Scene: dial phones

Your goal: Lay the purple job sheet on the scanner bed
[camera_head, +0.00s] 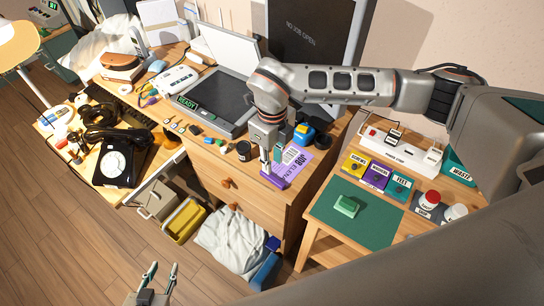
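The purple job sheet (294,158) lies on the desk near its front right edge, its printed side up, with a darker purple strip (273,181) at its near end. My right gripper (270,170) reaches down over the sheet's left part, fingertips close to the strip. Whether its fingers are shut on the sheet cannot be told. The scanner bed (222,92) is a dark flat panel left of my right gripper, with a READY label, and its pale lid (232,45) stands raised behind. My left gripper (160,275) is open and empty, low over the floor at the bottom edge.
A dark cup (244,151) and a blue-and-yellow item (304,134) stand near the sheet. Several small items lie in front of the scanner. A black dial phone (117,163) stands left. A side table with a green mat (370,221) is right. A dark screen (312,35) stands behind.

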